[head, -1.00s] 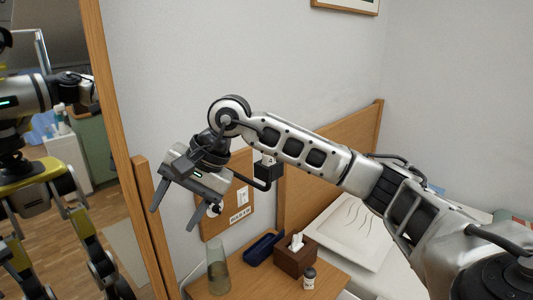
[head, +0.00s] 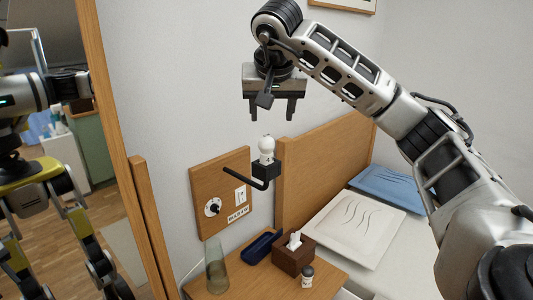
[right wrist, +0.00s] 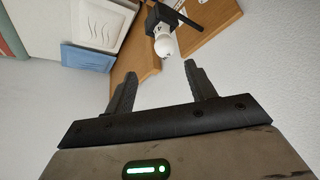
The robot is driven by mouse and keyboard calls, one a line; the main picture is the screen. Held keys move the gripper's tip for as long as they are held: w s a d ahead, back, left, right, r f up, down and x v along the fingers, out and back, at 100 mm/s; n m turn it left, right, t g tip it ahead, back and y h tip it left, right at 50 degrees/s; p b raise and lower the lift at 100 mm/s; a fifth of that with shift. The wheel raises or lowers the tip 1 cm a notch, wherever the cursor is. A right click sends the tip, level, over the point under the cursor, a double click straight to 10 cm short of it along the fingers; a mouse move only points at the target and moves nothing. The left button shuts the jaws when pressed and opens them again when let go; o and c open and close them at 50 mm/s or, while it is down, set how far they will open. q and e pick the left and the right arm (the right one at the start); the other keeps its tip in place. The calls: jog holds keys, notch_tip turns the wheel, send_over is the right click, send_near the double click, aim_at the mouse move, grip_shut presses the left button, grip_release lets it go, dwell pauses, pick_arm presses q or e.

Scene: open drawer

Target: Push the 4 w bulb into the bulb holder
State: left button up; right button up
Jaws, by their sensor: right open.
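The white bulb (head: 266,146) stands upright in the black bulb holder (head: 268,170), which sits at the end of a black bent arm on a wooden wall panel. I cannot tell how deep the bulb sits, and its marking is not readable. My right gripper (head: 271,118) is open and empty, pointing down just above the bulb, apart from it. In the right wrist view the bulb (right wrist: 165,46) lies just beyond and between the two fingertips (right wrist: 160,70), with the holder (right wrist: 157,20) behind it. My left gripper is not in view.
The wooden panel (head: 207,187) carries a round knob (head: 212,207), a switch (head: 240,193) and a label. Below, a wooden table holds a glass (head: 216,265), blue tray (head: 262,246), tissue box (head: 293,258) and small bottle (head: 307,277). A headboard (head: 325,170) stands right of the panel.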

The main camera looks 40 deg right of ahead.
aim_at(267, 143)
jog(key=x, duration=0.9)
jog(key=shift+w+d+f, duration=0.1)
jog(key=shift+w+f, duration=0.05)
jog(key=shift+f, duration=0.2)
jog(key=x, duration=0.3)
jog(key=p+x, duration=0.1)
jog(key=x, duration=0.1)
jog(key=shift+w+a, duration=0.25)
jog(key=shift+w, duration=0.1)
jog(key=c, duration=1.1)
jog(key=shift+o, duration=0.2)
